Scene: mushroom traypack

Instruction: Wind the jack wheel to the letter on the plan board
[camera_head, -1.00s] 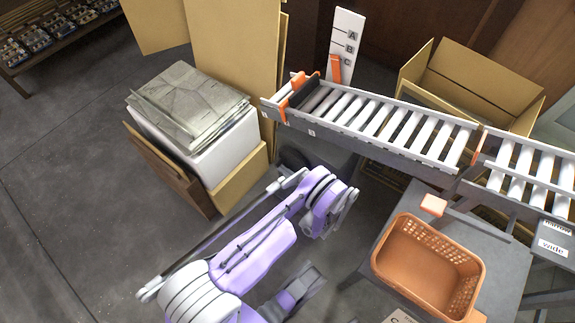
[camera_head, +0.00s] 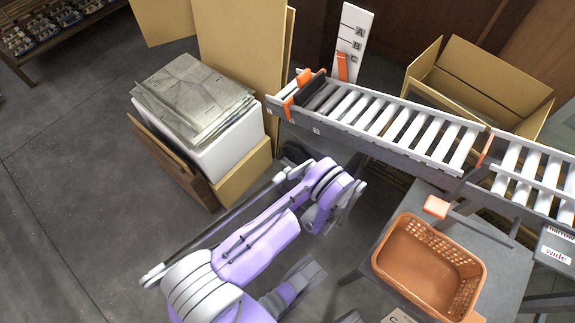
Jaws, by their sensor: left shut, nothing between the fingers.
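A tall white scale board (camera_head: 353,33) with letters A, B and C stands behind the raised end of the roller conveyor (camera_head: 385,147). An orange pointer (camera_head: 342,68) on it has its top near the letter C. A dark round part (camera_head: 295,153), possibly the jack wheel, is under the conveyor's left end, partly hidden by my purple left arm. My left gripper (camera_head: 341,215) is shut and empty, just below the conveyor; whether it touches anything is unclear. A pale card (camera_head: 400,316) showing a C, perhaps the plan board, is cut off at the bottom edge. My right gripper is not in view.
Open cardboard boxes (camera_head: 490,80) stand behind the conveyor. A white box topped with flattened sheets (camera_head: 195,95) stands left.

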